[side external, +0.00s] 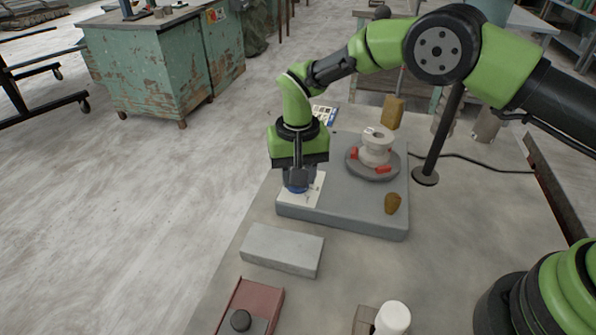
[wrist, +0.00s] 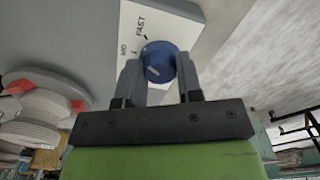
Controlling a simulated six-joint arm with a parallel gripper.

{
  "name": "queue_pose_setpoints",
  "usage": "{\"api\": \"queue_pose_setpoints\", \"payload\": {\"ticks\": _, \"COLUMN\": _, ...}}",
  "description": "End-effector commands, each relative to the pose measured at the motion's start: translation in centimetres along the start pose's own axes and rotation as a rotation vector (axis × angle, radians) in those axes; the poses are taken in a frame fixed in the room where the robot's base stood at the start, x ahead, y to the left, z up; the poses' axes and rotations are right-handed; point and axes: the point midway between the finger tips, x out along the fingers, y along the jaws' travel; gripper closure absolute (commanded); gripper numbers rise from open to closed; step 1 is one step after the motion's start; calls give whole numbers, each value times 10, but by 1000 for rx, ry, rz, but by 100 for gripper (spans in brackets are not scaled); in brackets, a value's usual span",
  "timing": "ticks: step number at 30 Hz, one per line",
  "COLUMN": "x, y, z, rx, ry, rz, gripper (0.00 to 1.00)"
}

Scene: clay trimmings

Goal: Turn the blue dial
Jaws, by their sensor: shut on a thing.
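The blue dial (wrist: 158,62) shows in the wrist view between the two fingers of my gripper (wrist: 160,78). It carries a pale pointer line and sits on a white panel (wrist: 127,38) marked "FAST" and "MID". My gripper is shut on the dial, with one finger at each side. In the side view my gripper (side external: 299,182) points down onto the white panel (side external: 311,192) at the left end of a grey block-shaped base (side external: 345,213). There the dial (side external: 292,188) is mostly hidden by my gripper.
A pale clay piece (side external: 376,150) stands on a round wheel (side external: 373,171) with red blocks around it. A brown lump (side external: 392,204) lies on the base's right part. A grey slab (side external: 282,249), a red box (side external: 250,304) and a white cylinder (side external: 393,318) are in front.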

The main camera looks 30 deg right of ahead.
Motion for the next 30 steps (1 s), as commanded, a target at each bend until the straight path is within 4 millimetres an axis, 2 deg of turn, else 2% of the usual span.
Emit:
{"api": "queue_pose_setpoints", "payload": {"ticks": 12, "x": -1, "y": -1, "z": -1, "rx": 240, "ry": 3, "rz": -2, "gripper": 90}}
{"api": "queue_pose_setpoints", "payload": {"ticks": 30, "x": -1, "y": -1, "z": -1, "rx": 296, "ry": 3, "rz": -2, "gripper": 90}}
